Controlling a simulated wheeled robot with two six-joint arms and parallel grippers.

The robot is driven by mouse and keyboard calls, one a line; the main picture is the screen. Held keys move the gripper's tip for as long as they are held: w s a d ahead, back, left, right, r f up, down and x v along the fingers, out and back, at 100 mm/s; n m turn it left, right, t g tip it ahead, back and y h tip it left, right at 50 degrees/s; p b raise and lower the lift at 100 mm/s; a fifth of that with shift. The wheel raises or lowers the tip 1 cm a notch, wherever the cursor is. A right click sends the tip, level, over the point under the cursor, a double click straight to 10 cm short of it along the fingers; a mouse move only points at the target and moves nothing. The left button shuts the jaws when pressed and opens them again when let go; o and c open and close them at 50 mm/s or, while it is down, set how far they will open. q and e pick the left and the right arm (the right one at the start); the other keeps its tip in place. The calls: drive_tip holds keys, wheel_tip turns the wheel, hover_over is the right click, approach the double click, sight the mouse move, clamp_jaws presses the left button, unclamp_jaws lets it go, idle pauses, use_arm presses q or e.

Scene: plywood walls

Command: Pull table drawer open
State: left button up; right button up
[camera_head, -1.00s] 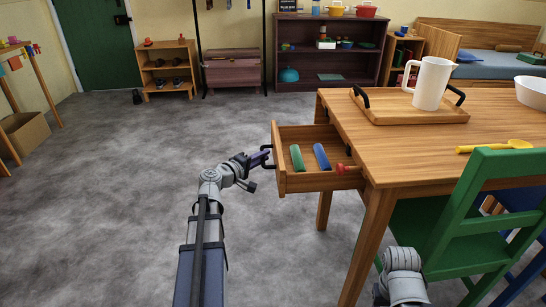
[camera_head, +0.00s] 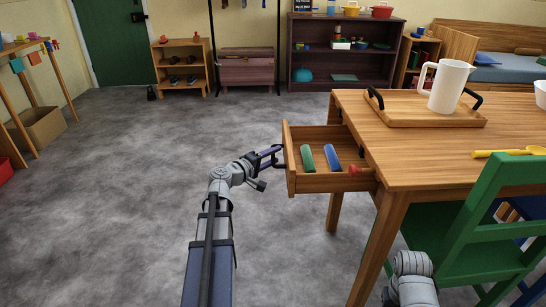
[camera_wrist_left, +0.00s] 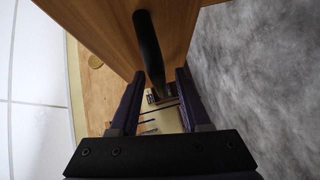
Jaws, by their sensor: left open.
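The table drawer (camera_head: 306,186) stands pulled out from the left end of the wooden table (camera_head: 420,140). A green cylinder and a blue cylinder lie in it. Its dark handle (camera_head: 277,163) is on the drawer front, facing left; in the left wrist view the handle (camera_wrist_left: 149,45) is a black bar running down between the fingers. My left gripper (camera_head: 274,155) is at the handle, its fingers apart on either side of the bar (camera_wrist_left: 157,84). Contact is not clear. My right gripper is out of view; only a right arm link shows.
A tray (camera_head: 425,116) with a white pitcher (camera_head: 445,88) stands on the table. A green chair (camera_head: 480,220) stands at the table's near side. A red knob-like thing (camera_head: 355,170) is at the drawer's near right. The grey floor left of the drawer is clear.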

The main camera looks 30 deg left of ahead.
use_arm(q)
drive_tip(key=p+v, duration=0.1)
drive_tip(key=v, duration=0.6)
drive_tip(key=shift+s, duration=0.4)
drive_tip(key=shift+a, duration=0.1)
